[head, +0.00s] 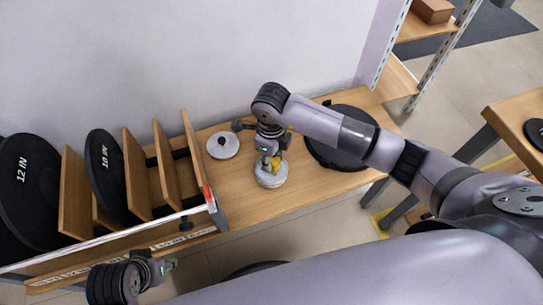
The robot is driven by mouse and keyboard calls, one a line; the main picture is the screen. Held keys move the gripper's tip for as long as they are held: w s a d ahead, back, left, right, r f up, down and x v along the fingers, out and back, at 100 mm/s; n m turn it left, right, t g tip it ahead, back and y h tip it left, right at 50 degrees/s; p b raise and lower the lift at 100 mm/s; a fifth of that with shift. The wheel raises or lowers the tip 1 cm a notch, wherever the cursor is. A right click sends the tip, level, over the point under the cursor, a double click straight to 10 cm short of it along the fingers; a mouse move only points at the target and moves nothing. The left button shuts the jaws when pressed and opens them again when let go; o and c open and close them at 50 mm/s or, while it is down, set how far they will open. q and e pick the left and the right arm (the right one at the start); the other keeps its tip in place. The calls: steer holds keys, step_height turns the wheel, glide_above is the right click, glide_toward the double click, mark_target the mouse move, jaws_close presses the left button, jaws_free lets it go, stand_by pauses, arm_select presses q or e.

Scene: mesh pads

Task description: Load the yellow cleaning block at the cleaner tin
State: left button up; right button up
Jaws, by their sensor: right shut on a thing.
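The yellow cleaning block (275,163) is held in my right gripper (270,158), which points down and is shut on it. The block is at the round, pale cleaner tin (271,181) on the wooden bench. Whether the block touches the tin's contents is too small to tell. A round light-grey lid with a dark knob (223,146) lies on the bench to the left of the tin. My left gripper (169,266) is at the lower left, in front of the rack and away from the tin; its fingers are too small to read.
A wooden rack (166,172) with upright dividers and black discs (106,172) stands at the left. A large black round pad (342,137) lies on the bench (318,190) behind my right forearm. Shelving (398,82) stands at the upper right.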

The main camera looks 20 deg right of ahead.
steer(key=shift+f, duration=0.15)
stand_by(0.4)
steer(key=shift+f, duration=0.1)
arm_select(q)
steer(key=shift+r, duration=0.3)
steer(key=shift+s+r, duration=0.15)
steer(key=shift+s, duration=0.15)
arm_select(e)
steer(key=shift+f, duration=0.15)
arm_select(q)
steer(key=shift+w+r, duration=0.2)
steer(key=shift+w, duration=0.1)
stand_by(0.5)
steer(key=shift+s+r, duration=0.1)
steer(key=shift+r, duration=0.1)
steer(key=shift+s, duration=0.1)
steer(key=shift+s, duration=0.2)
